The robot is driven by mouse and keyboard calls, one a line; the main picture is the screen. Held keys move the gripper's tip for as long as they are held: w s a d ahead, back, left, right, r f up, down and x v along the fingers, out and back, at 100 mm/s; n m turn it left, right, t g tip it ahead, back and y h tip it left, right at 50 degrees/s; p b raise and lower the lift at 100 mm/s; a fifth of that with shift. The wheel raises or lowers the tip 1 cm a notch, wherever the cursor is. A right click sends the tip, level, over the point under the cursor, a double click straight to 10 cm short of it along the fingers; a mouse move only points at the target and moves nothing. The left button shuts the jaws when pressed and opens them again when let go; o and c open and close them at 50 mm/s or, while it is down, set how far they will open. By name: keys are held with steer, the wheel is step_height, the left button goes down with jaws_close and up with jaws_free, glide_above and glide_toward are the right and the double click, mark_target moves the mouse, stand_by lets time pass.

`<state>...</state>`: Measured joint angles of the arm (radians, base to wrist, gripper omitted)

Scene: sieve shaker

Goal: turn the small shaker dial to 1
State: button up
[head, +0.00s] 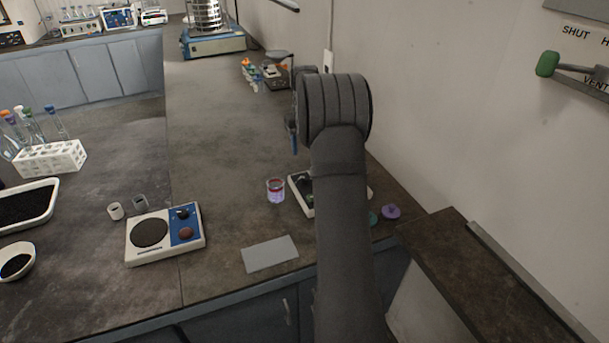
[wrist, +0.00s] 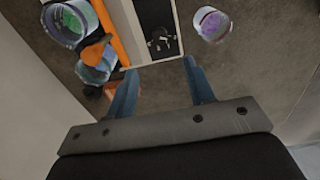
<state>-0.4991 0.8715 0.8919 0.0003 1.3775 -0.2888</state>
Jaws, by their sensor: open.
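My gripper (wrist: 160,67) is open and empty in the wrist view, its two blue fingers spread apart. In the head view one blue finger (head: 293,138) shows left of my arm, above the bench; the rest is hidden. A white-edged unit (head: 302,196) with a dark inside lies partly behind my arm. It also shows beyond the fingertips in the wrist view (wrist: 182,40), with a small black fitting (wrist: 162,40) on it. A white device (head: 130,258) with a round dark plate and blue panel has a dark knob (head: 183,213) and a reddish knob (head: 186,232). No dial numbers are readable.
A beaker with pinkish contents (head: 276,190) stands close left of the white-edged unit. A grey mat (head: 270,254) lies near the bench's front edge. A sieve stack on a blue-fronted base (head: 213,46) stands at the back. A wall (head: 430,120) bounds the right.

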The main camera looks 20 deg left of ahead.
step_height(320, 180, down, 12)
steer(key=shift+f, duration=0.1)
stand_by(0.4)
steer(key=c, duration=1)
